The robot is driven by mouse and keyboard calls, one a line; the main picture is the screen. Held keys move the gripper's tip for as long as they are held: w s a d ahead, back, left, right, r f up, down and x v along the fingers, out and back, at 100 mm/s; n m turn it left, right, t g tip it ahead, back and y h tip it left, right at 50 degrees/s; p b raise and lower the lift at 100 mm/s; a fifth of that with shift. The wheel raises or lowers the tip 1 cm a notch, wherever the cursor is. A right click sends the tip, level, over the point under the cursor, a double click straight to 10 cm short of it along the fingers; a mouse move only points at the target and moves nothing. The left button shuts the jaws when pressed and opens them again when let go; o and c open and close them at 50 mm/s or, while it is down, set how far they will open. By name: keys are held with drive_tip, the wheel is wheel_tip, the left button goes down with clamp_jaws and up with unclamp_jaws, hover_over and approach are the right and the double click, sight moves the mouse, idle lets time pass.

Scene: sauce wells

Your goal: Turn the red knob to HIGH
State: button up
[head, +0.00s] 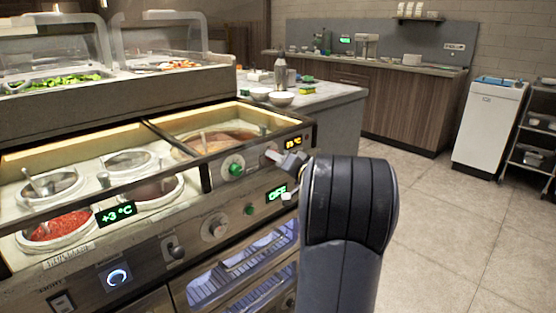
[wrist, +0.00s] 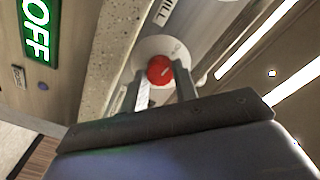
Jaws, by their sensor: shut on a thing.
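The red knob (wrist: 159,69) sits on a pale round dial plate (wrist: 150,47) in the wrist view. My gripper's two grey fingers stand on either side of it, and my gripper (wrist: 164,84) is shut on the knob. A short pale mark shows on the knob's face; the dial's lettering is too small to read. In the head view my gripper (head: 291,161) is at the counter's front panel, just below the amber display (head: 293,142). The red knob is hidden or too small to make out there.
A green knob (head: 236,168) and a grey knob (head: 215,228) are on the same panel, left of my gripper. A green display (head: 277,193) reads OFF just below it. Sauce wells lie behind the panel. The tiled floor (head: 445,215) at right is clear.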

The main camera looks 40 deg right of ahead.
idle(0.3)
drive_tip(key=shift+d+m+y+p, duration=0.1)
drive_tip(key=shift+m+y+p, duration=0.4)
drive_tip(key=shift+m+p, duration=5.5)
drive_tip(key=shift+d+m+y+p, duration=0.1)
drive_tip(key=shift+m+y+p, duration=0.4)
drive_tip(key=shift+m+p, duration=5.5)
drive_tip(key=m+b, duration=0.6)
drive_tip(key=shift+m, duration=0.4)
drive_tip(key=o, duration=1)
drive_tip(key=shift+c, duration=0.2)
